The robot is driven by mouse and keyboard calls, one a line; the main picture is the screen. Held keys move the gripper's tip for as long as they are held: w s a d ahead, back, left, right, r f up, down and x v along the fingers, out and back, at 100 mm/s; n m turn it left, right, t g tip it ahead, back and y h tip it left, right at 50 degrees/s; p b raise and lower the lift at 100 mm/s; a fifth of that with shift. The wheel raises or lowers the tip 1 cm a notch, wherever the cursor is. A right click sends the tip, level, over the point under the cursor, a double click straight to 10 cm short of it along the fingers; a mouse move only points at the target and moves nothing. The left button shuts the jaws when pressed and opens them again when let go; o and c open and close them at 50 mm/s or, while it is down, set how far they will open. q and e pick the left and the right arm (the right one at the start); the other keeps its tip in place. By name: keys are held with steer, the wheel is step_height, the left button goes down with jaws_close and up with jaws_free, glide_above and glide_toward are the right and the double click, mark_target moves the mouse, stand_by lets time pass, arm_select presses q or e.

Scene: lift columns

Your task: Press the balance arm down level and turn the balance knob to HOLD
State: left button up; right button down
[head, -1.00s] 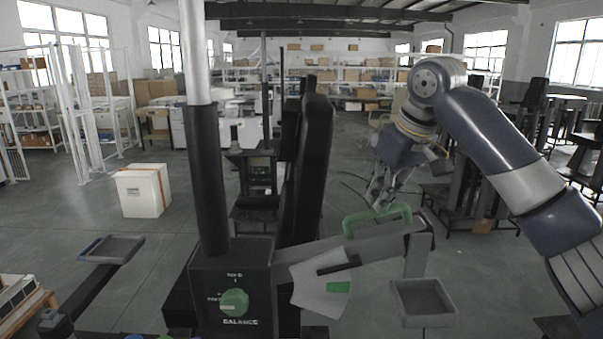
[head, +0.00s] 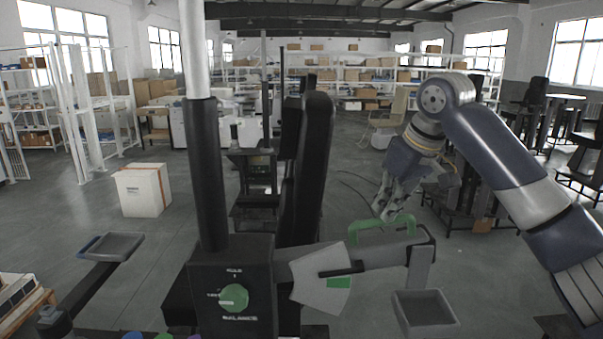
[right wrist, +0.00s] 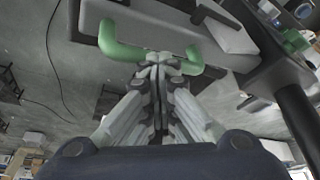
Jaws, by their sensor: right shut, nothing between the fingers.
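The grey balance arm (head: 392,252) reaches right from the dark balance box (head: 205,268), its right end still slightly raised. A green handle (head: 368,237) stands on it. The black pointer (head: 340,271) lies just above the green band (head: 339,282) on the light scale plate. The round green balance knob (head: 234,297) is on the box front, its pale mark toward the left label; HOLD seems to be the top label. My right gripper (head: 384,214) is shut and empty, fingertips at the handle. In the right wrist view, its fingers (right wrist: 158,65) appear against the green handle bar (right wrist: 120,48).
A grey tray (head: 424,308) hangs under the arm's right end. Another tray (head: 112,246) sits at left on a dark bar. A tall dark post (head: 207,170) rises from the box. A white box (head: 143,190) stands on the floor behind.

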mark_target(387, 237)
steer(key=shift+f, duration=0.25)
steer(key=shift+d+f+b, duration=0.25)
steer(key=shift+d+f, duration=0.1)
steer(key=shift+f, duration=0.45)
steer(key=shift+d+f+b, duration=0.2)
steer(key=shift+d+f, duration=0.1)
steer(key=shift+f, duration=0.45)
steer(key=shift+d+f, duration=0.2)
steer(key=shift+f, duration=0.6)
steer(key=shift+r, duration=0.15)
